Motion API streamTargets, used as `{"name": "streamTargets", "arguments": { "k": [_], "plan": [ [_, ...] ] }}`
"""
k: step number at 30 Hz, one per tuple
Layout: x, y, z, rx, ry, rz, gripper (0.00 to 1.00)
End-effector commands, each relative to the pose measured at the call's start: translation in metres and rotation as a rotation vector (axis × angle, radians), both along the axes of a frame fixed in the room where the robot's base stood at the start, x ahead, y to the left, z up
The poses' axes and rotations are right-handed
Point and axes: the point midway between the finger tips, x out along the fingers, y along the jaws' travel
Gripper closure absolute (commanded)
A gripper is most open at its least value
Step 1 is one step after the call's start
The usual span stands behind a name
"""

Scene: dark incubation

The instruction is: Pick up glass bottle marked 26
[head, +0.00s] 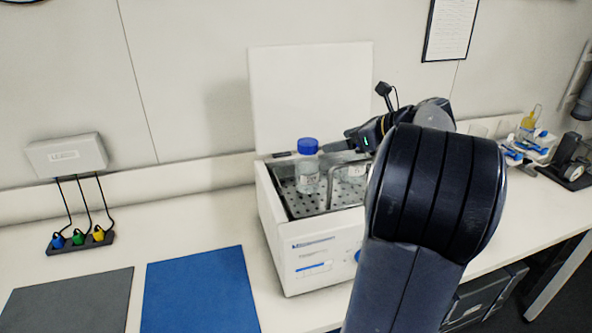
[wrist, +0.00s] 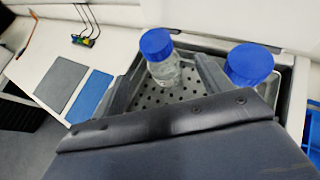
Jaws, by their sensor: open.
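A clear glass bottle with a blue cap (head: 308,172) stands upright in the open white bath. It also shows in the wrist view (wrist: 165,70). A second blue-capped bottle (wrist: 248,66) stands to its right in the wrist view; in the head view my arm largely hides that area. The markings are too small to read, so I cannot tell which bottle is 26. My gripper (wrist: 170,74) is open, with its fingers on either side of the left bottle at about its upper part. I cannot tell whether they touch it.
The white bath (head: 318,262) has a perforated floor and a raised lid (head: 310,95) behind. A blue mat (head: 200,292) and a grey mat (head: 70,303) lie left on the bench. A wall box (head: 64,154) has cables to several coloured plugs. Lab items stand at the far right.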

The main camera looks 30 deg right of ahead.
Motion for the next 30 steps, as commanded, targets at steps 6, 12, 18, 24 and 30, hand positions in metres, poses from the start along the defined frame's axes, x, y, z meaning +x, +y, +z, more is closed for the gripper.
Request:
{"name": "streamTargets", "arguments": {
  "k": [6, 12, 18, 24, 30],
  "plan": [
    [0.027, 0.011, -0.014, 0.003, 0.000, 0.002, 0.26],
    [0.040, 0.018, -0.021, 0.006, 0.001, 0.000, 0.26],
    [0.064, 0.029, -0.036, 0.006, 0.001, 0.000, 0.26],
    [0.073, 0.032, -0.043, 0.003, -0.001, -0.001, 0.26],
    [0.073, 0.032, -0.043, 0.003, -0.001, -0.002, 0.29]
  ]
}}
